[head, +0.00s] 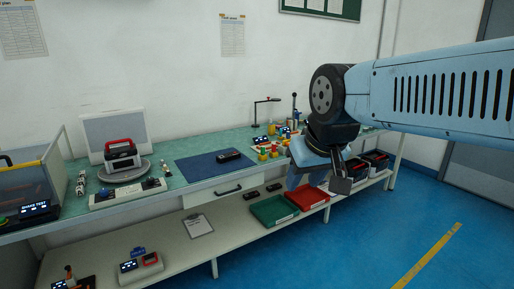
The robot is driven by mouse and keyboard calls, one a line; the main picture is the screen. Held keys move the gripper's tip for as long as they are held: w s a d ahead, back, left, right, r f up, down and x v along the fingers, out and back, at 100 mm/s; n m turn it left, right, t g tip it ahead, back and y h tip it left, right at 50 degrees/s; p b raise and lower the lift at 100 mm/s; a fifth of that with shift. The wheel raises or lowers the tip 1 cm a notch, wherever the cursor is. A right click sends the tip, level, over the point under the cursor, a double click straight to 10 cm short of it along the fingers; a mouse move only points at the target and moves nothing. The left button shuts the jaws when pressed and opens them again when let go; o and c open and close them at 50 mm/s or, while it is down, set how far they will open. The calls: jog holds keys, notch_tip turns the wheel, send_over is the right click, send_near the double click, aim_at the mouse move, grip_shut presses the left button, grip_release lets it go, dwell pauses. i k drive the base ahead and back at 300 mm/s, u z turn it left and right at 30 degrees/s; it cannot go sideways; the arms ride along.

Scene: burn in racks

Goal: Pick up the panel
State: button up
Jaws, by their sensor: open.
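A pale upright panel (113,135) stands at the back left of the green-topped bench (150,205), close to the wall. A device with a red handle (121,154) stands before it and hides part of its lower edge. I cannot tell for certain that this is the task's panel. My gripper (320,183) is open, with nothing seen between its fingers. It hangs in front of the bench's right part, far to the right of the panel, and hides some of the bench edge behind it.
A blue mat (205,168) with a dark handheld device lies mid-bench. Small coloured parts (268,150) and a black lamp (262,112) stand right of it. A clear-sided case (30,185) stands at left. The blue floor at right is clear.

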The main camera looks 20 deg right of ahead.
aim_at(230, 156)
jog(key=u, duration=0.1)
jog(key=i, duration=2.1)
jog(key=z, duration=0.2)
